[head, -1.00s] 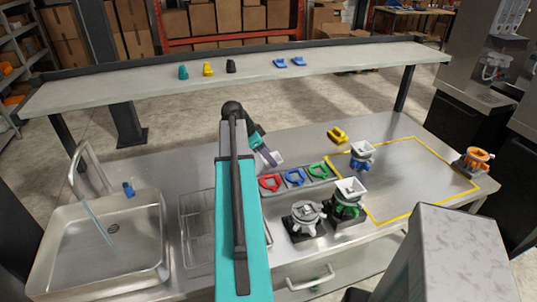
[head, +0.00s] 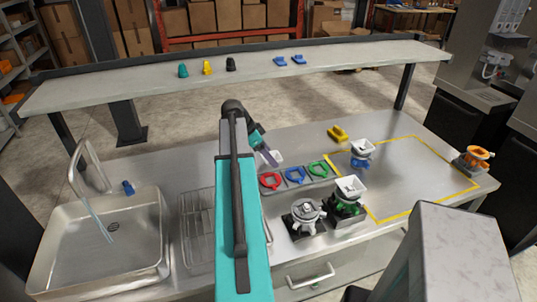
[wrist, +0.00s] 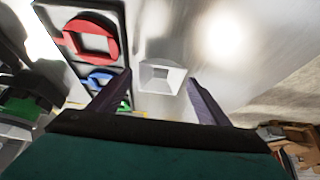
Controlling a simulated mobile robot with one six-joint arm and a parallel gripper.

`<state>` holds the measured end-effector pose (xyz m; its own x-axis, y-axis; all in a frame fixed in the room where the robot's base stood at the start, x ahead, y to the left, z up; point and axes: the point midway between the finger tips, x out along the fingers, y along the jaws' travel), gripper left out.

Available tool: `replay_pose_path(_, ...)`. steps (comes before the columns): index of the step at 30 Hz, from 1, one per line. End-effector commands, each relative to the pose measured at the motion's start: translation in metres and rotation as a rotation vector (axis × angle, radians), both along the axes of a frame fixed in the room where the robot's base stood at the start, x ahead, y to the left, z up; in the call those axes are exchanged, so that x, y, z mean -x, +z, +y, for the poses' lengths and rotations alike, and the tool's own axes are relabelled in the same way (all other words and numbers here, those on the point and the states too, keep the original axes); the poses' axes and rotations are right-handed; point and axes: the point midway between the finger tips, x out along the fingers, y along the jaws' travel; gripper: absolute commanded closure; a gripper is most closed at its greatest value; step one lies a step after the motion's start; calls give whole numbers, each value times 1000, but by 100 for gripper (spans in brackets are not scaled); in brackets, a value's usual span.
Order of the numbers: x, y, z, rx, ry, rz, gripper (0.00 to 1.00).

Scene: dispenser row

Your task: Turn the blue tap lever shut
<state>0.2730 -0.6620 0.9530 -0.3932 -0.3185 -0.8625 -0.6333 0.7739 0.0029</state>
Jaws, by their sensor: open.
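The blue tap lever (head: 128,187) stands at the back right of the sink, beside the curved metal tap (head: 85,165). A pale bluish stream (head: 97,220) runs from the tap into the sink. My gripper (head: 270,157) is far to the right of the lever, over the counter behind the coloured rings. In the wrist view my gripper (wrist: 160,88) is open, with a dark purple finger on each side. A white square funnel-like piece (wrist: 160,77) shows between the fingers; I cannot tell whether they touch it. The lever is not in the wrist view.
A wire rack (head: 198,235) lies right of the sink (head: 45,250). A tray holds red (head: 270,181), blue (head: 295,175) and green (head: 318,169) rings. Dispensers stand farther right, near a yellow-outlined area (head: 410,222). A raised shelf (head: 130,84) spans the back.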

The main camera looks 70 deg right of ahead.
Motion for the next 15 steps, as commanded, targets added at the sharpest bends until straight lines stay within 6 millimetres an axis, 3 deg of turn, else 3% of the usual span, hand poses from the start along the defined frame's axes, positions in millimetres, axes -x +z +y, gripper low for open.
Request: replay_pose_path(15,-20,40,15,3,2,-1,30)
